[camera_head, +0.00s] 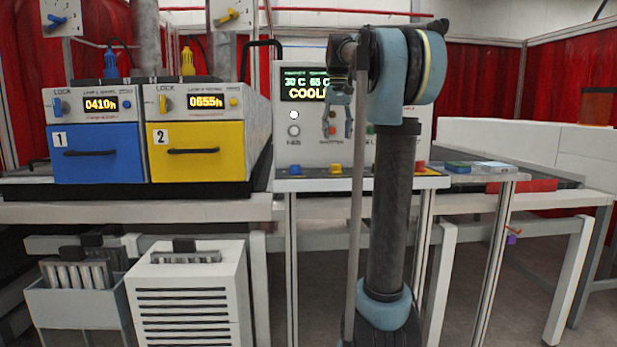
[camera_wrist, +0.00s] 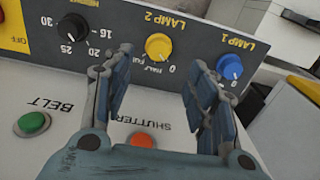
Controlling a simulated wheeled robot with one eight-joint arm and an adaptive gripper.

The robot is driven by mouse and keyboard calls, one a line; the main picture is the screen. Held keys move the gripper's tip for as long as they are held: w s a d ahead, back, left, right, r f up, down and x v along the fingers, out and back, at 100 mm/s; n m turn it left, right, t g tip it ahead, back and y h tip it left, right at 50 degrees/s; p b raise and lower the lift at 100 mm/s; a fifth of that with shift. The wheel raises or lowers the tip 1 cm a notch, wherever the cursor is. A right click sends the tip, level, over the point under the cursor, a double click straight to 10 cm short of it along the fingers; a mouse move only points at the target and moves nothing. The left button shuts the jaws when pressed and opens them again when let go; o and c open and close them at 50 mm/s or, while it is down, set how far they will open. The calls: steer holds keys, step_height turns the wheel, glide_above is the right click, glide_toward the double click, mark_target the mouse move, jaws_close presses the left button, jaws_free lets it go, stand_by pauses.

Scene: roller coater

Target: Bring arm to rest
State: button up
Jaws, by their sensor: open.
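My arm stands upright in the middle of the head view, its upper joint bent over toward the control panel (camera_head: 350,155). My gripper (camera_head: 338,120) hangs in front of that panel with its fingers apart and nothing between them. In the wrist view my gripper (camera_wrist: 160,95) shows two spread fingers above the panel face. The yellow LAMP 2 knob (camera_wrist: 159,46) and blue LAMP 1 knob (camera_wrist: 230,66) lie beyond the fingertips. An orange SHUTTER button (camera_wrist: 141,140) shows between the finger bases. Whether the fingers touch the panel cannot be told.
A green BELT button (camera_wrist: 32,122) lies left of the fingers. A blue drawer unit (camera_head: 97,153) and a yellow one (camera_head: 197,151) stand on the left bench. A white slotted cabinet (camera_head: 188,297) and a grey bin (camera_head: 80,305) stand below. A conveyor runs at the right.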

steer(key=s+f+t, duration=0.1)
steer(key=s+f, duration=1.6)
steer(key=f, duration=0.3)
steer(key=s+f+t, duration=0.1)
steer(key=s+f, duration=1.6)
steer(key=f, duration=0.4)
steer(key=shift+f, duration=0.3)
steer(key=shift+w+f, duration=0.2)
steer(key=shift+w, duration=0.25)
